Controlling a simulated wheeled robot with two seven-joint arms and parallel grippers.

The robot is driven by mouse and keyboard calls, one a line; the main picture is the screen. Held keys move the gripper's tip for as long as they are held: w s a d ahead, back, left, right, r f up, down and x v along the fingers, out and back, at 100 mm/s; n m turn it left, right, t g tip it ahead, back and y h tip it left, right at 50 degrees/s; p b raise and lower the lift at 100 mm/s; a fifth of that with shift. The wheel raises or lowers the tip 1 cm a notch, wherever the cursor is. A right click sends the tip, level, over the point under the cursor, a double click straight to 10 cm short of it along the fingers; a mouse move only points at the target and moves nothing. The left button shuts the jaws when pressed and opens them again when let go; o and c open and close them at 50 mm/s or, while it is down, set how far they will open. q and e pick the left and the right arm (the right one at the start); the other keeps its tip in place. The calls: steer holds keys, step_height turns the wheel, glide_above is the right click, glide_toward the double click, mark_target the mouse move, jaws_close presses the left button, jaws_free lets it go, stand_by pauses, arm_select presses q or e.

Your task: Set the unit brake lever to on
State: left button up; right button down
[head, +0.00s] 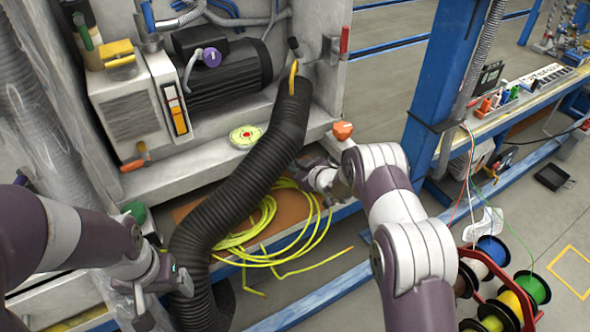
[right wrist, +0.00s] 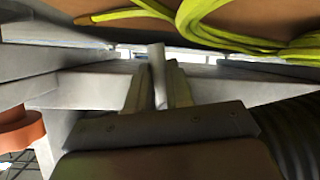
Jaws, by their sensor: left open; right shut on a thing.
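No label in view tells me which handle is the unit brake lever. My right gripper (head: 304,174) is low at the machine's front ledge, beside the black corrugated hose (head: 232,197). In the right wrist view its fingers (right wrist: 158,88) are shut on a thin pale grey bar (right wrist: 158,65); the bar's far end is hard to make out. An orange knob (head: 342,130) sits just above my right wrist on the ledge corner; an orange round part (right wrist: 20,132) shows in the wrist view. My left gripper (head: 160,300) is open at lower left, by the hose's lower end; its fingertips are unclear.
Yellow cable (head: 268,240) lies coiled below the ledge. The machine carries a motor (head: 225,75), a purple knob (head: 211,57), an orange-handled lever (head: 135,160) and a red handle (head: 344,38). A blue post (head: 440,85) and wire spools (head: 508,285) stand at right.

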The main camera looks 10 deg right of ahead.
steer(key=shift+w+d+n+t+h+b, duration=0.1)
steer(key=shift+d+n+t+h+b, duration=0.25)
steer(key=shift+n+h+b, duration=0.35)
steer(key=shift+d+r+n+h+b, duration=0.15)
steer(key=shift+r+n+h+b, duration=0.2)
steer(key=shift+n, duration=0.25)
steer(key=shift+w, duration=0.1)
steer(key=c, duration=1)
jaws_free()
steer(key=shift+c, duration=0.2)
steer(key=p+v, duration=0.3)
steer(key=v, duration=0.9)
steer(key=shift+s+d, duration=0.15)
steer(key=shift+s, duration=0.25)
